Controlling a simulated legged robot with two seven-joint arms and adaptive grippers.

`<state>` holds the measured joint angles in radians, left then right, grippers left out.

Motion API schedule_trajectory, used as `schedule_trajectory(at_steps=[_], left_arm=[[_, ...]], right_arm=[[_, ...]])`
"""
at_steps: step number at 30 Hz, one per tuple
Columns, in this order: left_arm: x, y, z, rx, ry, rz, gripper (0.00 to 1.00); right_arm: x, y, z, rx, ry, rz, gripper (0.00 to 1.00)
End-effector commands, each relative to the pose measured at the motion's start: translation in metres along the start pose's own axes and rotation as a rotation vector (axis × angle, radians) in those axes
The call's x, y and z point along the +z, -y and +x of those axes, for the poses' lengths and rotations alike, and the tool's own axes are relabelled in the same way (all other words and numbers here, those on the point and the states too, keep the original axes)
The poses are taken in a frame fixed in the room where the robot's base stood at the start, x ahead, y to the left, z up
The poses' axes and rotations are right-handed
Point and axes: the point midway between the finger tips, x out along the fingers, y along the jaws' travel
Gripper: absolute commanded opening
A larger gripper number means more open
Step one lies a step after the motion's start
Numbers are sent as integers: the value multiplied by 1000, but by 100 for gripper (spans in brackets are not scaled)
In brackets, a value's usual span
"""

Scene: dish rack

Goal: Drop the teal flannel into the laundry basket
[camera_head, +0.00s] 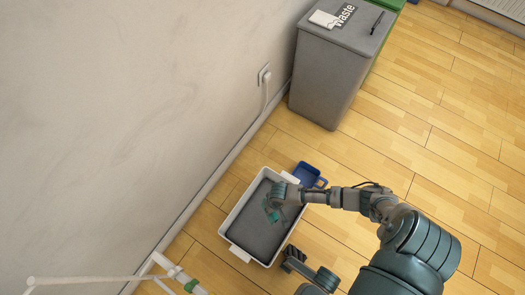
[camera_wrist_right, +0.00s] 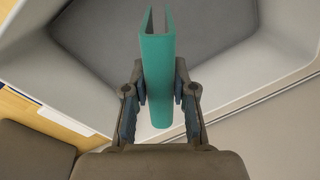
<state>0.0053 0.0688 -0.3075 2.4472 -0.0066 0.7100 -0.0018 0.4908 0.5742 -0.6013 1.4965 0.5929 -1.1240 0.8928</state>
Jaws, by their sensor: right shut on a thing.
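The teal flannel (camera_head: 272,214) is held by my right gripper (camera_head: 276,202) above the laundry basket, a white-rimmed tub with a dark grey inside (camera_head: 258,236). In the right wrist view the folded flannel (camera_wrist_right: 157,75) hangs upright between the two fingers of the right gripper (camera_wrist_right: 160,115), which are shut on it. The basket's grey inside (camera_wrist_right: 215,25) and pale wall lie behind it. A dark gripper, seemingly my left (camera_head: 292,257), is low beside the basket's near right corner; its fingers are too small to read.
A blue object (camera_head: 309,176) stands at the basket's far right corner. A grey waste bin (camera_head: 330,75) stands by the wall farther back, with a green bin (camera_head: 391,3) beyond. White rails (camera_head: 95,279) are at the lower left. The wooden floor to the right is clear.

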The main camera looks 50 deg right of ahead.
Motion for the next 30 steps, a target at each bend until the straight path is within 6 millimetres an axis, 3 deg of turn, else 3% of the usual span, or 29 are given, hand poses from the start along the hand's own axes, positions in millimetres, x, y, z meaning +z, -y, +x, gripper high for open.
schedule_trajectory(at_steps=[4, 5, 8, 20, 30], left_arm=[[0, 0, 1, 0, 0, 0, 40], [1, 0, 1, 0, 1, 0, 40], [3, 0, 1, 0, 3, 0, 40], [0, 0, 0, -1, 2, 0, 40], [0, 0, 0, 0, 1, 0, 40]], right_arm=[[-1, 0, -2, -1, -2, 0, 0], [-1, 0, -2, 0, -2, 0, 31], [-1, 0, -1, 0, -1, 0, 55], [-1, 0, -8, 0, -1, 0, 55], [-2, 0, -79, -1, -2, -1, 55]])
